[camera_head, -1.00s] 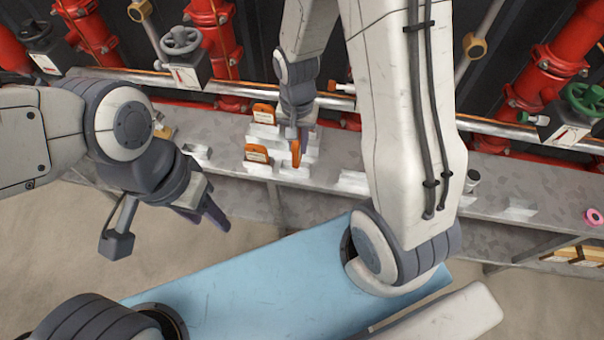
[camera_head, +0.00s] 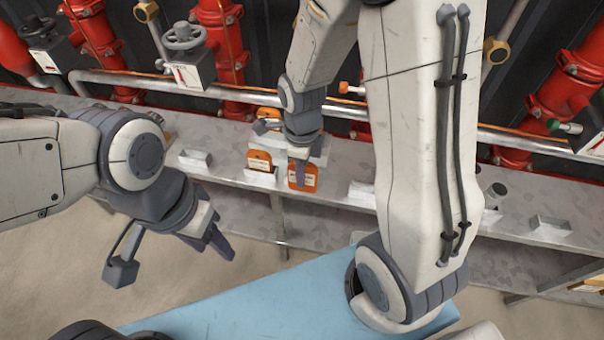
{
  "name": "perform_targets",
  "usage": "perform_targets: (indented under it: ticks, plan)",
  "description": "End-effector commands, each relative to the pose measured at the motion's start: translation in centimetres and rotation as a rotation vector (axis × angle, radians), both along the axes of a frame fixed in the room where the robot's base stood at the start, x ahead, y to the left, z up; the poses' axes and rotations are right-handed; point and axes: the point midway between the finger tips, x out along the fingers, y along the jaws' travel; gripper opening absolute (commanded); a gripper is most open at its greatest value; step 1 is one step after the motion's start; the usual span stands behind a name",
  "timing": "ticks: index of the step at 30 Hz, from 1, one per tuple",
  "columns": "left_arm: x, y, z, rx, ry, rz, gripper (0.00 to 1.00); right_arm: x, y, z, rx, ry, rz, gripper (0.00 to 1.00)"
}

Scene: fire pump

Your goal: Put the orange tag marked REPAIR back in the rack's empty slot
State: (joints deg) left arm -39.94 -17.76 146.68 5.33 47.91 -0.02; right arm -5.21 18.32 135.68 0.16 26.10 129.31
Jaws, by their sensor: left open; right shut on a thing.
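The pale stepped rack (camera_head: 262,176) stands on the grey metal shelf. An orange tag with a white label (camera_head: 259,160) stands upright in its front left part, and another orange tag (camera_head: 267,113) shows behind, partly covered by my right gripper. My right gripper (camera_head: 301,172) points down and is shut on a third orange tag (camera_head: 303,180), whose labelled face is towards me at the rack's front right. I cannot tell whether that tag is seated in a slot or just above it. The lettering is too small to read. My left gripper (camera_head: 219,243) is open and empty, in front of the shelf.
Small pale holders stand on the grey shelf (camera_head: 225,172) left and right of the rack. A dark cylinder (camera_head: 495,193) stands further right. Red pipes (camera_head: 222,55) and a grey valve wheel (camera_head: 184,37) rise behind. A light blue surface (camera_head: 270,300) lies in front.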

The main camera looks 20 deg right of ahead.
Motion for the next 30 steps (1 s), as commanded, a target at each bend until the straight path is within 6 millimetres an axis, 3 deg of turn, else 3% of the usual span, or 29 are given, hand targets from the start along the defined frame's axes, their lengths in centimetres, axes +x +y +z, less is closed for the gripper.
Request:
perform_targets:
  ticks: [6,12,17,24,30]
  plan:
    - [0.0,0.0,-0.6,0.000,0.000,0.000,0.50,4.9,-1.8,-3.3,0.000,0.002,-0.001,0.00]
    - [0.0,0.0,-0.8,0.000,0.000,0.000,0.50,7.7,-2.8,-5.0,0.000,0.000,0.002,0.00]
    - [0.0,0.0,-0.9,0.000,0.000,0.000,0.50,8.2,-3.0,-5.6,0.000,0.000,0.003,0.00]
    - [0.0,0.0,-1.5,0.000,0.000,0.000,0.50,8.1,-3.0,-8.9,0.000,0.002,0.003,0.00]
    - [0.0,0.0,-1.4,0.000,0.000,0.000,0.50,8.2,-3.0,-9.2,0.000,-0.001,0.003,0.00]
